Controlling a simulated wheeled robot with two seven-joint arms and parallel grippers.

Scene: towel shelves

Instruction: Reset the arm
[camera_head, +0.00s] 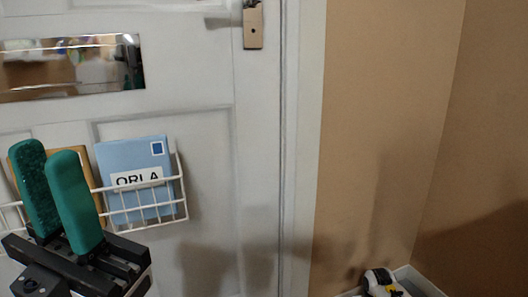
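My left gripper (46,158) is at the lower left, with two green fingers pointing up. A gap shows between the fingers and nothing is seen held in it. It is in front of a white wire basket (184,200) on a pale panelled door (207,150), and hides part of the basket. I cannot tell whether it touches the basket. My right gripper is not in view.
The basket holds a blue packet (136,155) lettered "ORLA" and a tan item (98,185). Above are a shiny metal plate (70,70) and a door handle plate (253,25). A white and black object (380,282) sits by a white tray edge (420,282), lower right.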

